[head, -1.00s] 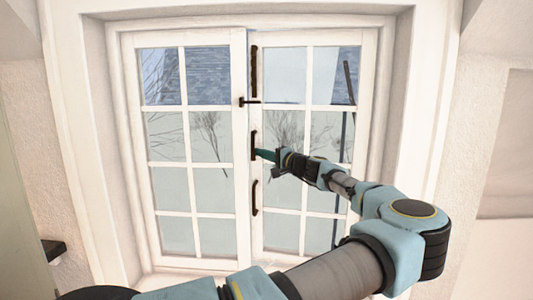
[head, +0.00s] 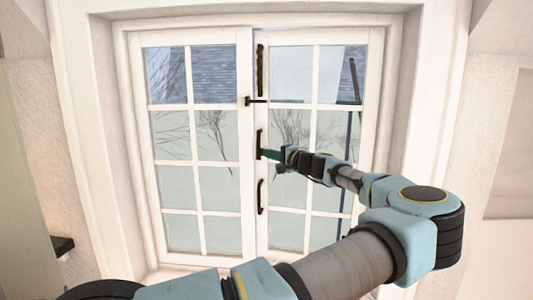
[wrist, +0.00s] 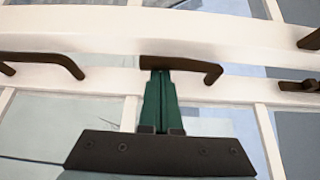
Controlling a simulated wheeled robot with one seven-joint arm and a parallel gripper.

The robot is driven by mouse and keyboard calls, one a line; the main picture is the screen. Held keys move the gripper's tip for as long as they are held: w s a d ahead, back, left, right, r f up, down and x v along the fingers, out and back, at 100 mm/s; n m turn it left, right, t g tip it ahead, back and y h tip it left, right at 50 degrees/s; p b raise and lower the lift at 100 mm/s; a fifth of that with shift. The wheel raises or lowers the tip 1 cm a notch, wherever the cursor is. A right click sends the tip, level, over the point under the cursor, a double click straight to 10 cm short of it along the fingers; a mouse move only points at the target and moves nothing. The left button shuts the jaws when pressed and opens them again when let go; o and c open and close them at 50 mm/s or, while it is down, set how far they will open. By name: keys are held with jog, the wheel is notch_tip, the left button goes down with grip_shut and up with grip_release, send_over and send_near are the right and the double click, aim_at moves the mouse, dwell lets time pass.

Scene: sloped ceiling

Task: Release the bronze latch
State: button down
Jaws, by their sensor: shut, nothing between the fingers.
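A white double window (head: 253,215) has dark bronze fittings along its middle stile. A short lever (head: 255,101) lies level across the joint between the panes, just under a long upright bar (head: 261,70); this looks like the latch. Below it is a curved handle (head: 258,145). My gripper (head: 264,154) is at this middle handle, below the lever. In the wrist view, the green fingers (wrist: 160,76) are together, their tips at the middle handle (wrist: 190,64); I cannot tell whether they touch it. Nothing shows between them. Part of the lever seems to show at the wrist view's right edge (wrist: 310,41).
A second curved handle (head: 261,197) sits lower on the same stile. It also shows at left in the wrist view (wrist: 45,60). Both panes look closed, with glass and white bars close around my gripper. A dark ledge piece (head: 63,246) is at lower left.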

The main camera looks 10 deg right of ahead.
aim_at(257, 153)
jog(key=shift+s+a+r, duration=0.1)
jog(key=shift+s, duration=0.05)
jog(key=m+p, duration=0.1)
jog(key=s+m+g, duration=0.1)
jog(key=s+a+m+g+p, duration=0.1)
jog(key=shift+s+r+m+h+p, duration=0.15)
jog(key=shift+r+m+h+p, duration=0.2)
jog(key=shift+r+m+h, duration=0.05)
jog(key=shift+s+a+r+b, duration=0.3)
jog(key=shift+s+r, duration=0.1)
jog(key=shift+s, duration=0.25)
jog(key=shift+s+a+r+b, duration=0.25)
jog(key=shift+s+r+b, duration=0.1)
jog(key=shift+s, duration=0.25)
jog(key=r, duration=0.1)
jog(key=s+r, duration=0.1)
jog(key=shift+a+r, duration=0.3)
jog(key=shift+r, duration=0.35)
